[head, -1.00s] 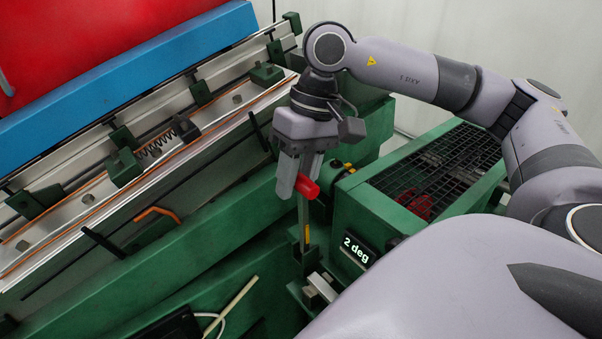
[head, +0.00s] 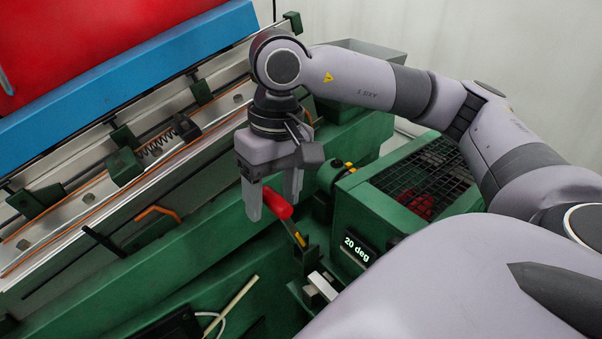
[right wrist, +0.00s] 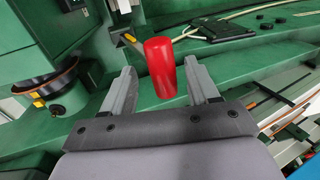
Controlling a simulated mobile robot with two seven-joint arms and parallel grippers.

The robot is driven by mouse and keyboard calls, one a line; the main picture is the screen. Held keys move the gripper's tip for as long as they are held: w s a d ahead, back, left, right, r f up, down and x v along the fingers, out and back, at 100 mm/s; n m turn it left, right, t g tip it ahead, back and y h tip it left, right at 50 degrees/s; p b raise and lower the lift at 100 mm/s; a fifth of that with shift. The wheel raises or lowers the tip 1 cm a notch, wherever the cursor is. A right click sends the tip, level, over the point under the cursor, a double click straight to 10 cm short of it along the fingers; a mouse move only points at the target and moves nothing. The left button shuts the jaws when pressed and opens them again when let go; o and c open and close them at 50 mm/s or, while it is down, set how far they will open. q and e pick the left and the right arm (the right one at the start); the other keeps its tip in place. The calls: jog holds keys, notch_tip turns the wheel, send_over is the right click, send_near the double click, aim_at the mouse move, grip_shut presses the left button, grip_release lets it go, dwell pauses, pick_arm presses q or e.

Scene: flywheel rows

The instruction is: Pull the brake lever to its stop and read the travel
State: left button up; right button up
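The brake lever's red handle (head: 277,203) tilts to the upper left on its shaft, which bears a yellow mark (head: 300,239). My right gripper (head: 272,211) is open around the handle. In the right wrist view the red handle (right wrist: 160,68) stands between the spread fingers, with a clear gap to the left finger and closer to the right one. The display (head: 357,249) on the green housing reads "20 deg". My left gripper is not in view.
A green housing with a black mesh top (head: 430,172) stands right of the lever. A grey slotted rail (head: 85,195) with green clamps runs along the left. A dark flat device (head: 172,325) and a pale rod (head: 231,306) lie at the lower left.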

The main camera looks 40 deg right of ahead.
notch_tip(320, 180, up, 7)
jog(key=p, duration=0.4)
jog(key=shift+d, duration=0.4)
jog(key=shift+s+a, duration=0.1)
